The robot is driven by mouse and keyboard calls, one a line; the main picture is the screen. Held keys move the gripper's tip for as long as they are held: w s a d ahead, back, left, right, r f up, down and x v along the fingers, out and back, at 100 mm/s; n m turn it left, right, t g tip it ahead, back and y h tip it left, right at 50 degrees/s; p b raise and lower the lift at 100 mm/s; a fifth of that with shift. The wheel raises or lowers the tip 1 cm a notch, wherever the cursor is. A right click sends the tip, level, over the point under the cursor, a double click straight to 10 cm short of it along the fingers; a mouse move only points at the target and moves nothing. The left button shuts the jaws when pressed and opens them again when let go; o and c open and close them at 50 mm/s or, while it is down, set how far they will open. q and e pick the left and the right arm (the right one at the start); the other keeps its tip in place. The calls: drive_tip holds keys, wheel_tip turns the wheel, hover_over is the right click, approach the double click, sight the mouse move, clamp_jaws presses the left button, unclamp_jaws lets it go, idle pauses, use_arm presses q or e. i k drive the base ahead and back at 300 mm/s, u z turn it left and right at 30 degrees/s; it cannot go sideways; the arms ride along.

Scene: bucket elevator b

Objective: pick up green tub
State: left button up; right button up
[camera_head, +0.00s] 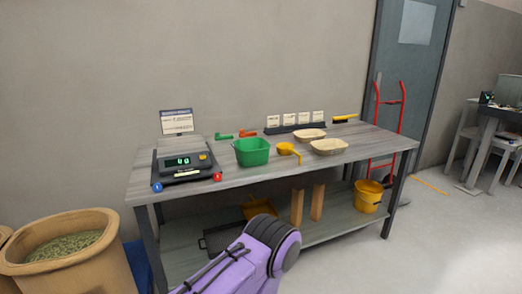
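The green tub (252,152) stands upright on the grey wooden worktable (232,178), near its front edge and left of the middle. It looks like an open-topped rectangular tub; its inside is mostly dark green and I see nothing in it. Neither of my grippers is in view, so nothing is seen touching the tub.
Left of the tub is a digital scale (184,165); right of it are a yellow scoop (287,149) and two pale trays (328,146) (309,134). Green (223,137) and orange (248,133) scoops lie behind. A yellow bucket (367,196) sits on the lower shelf.

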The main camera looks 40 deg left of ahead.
sight(252, 152)
drive_tip(key=u, duration=0.5)
drive_tip(key=i, duration=1.25)
drive_tip(key=u, duration=0.7)
